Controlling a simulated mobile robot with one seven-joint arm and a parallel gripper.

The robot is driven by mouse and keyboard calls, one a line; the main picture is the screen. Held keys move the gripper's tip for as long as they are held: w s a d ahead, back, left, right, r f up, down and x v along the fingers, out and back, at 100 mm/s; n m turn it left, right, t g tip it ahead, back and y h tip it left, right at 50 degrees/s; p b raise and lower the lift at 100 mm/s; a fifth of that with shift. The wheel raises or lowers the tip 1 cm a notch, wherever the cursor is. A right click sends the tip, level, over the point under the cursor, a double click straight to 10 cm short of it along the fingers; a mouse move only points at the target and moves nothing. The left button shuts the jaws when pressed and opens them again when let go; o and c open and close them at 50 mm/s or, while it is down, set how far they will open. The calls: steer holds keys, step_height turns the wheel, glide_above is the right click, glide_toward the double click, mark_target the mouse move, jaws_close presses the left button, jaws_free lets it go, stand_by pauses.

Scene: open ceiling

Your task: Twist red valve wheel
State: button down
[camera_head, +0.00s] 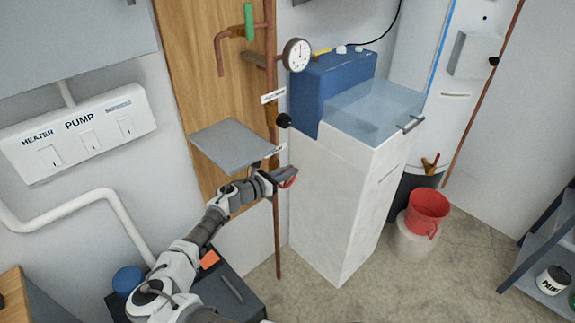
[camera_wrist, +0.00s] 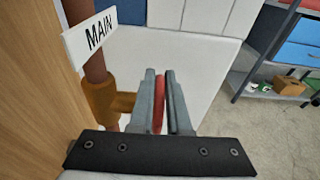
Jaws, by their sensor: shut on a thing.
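The red valve wheel (camera_head: 288,182) is on the copper pipe beside the white cabinet, mostly hidden by my gripper (camera_head: 282,176). In the wrist view the red wheel (camera_wrist: 158,88) shows as a narrow upright strip between the two grey fingers of my gripper (camera_wrist: 160,85), which are shut on it. The brass valve body (camera_wrist: 103,102) sits just left of the fingers on the copper pipe (camera_wrist: 85,45). A white tag reading MAIN (camera_wrist: 97,33) hangs above it.
A grey shelf plate (camera_head: 232,146) juts out just above my wrist. A pressure gauge (camera_head: 297,55) and a green-handled tap (camera_head: 249,22) are higher up. The white cabinet (camera_head: 340,205) stands close on the right. A red bucket (camera_head: 428,208) is farther right.

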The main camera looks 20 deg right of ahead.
steer(key=shift+d+r+y+p, duration=0.25)
steer(key=shift+y+p, duration=0.25)
steer(key=shift+p, duration=0.25)
steer(key=shift+f, duration=0.3)
steer(key=c, duration=0.9)
jaws_free()
steer(key=shift+w+a, duration=0.1)
steer(key=shift+a, duration=0.1)
steer(key=shift+a+f+p+v, duration=0.15)
steer(key=shift+f+v, duration=0.3)
steer(key=shift+v, duration=1.95)
steer(key=shift+a+f+p+v, duration=0.15)
steer(key=shift+f+v, duration=0.3)
steer(key=shift+v, duration=2)
steer(key=shift+a+f+p+v, duration=0.15)
steer(key=shift+f+v, duration=0.3)
steer(key=shift+v, duration=1.95)
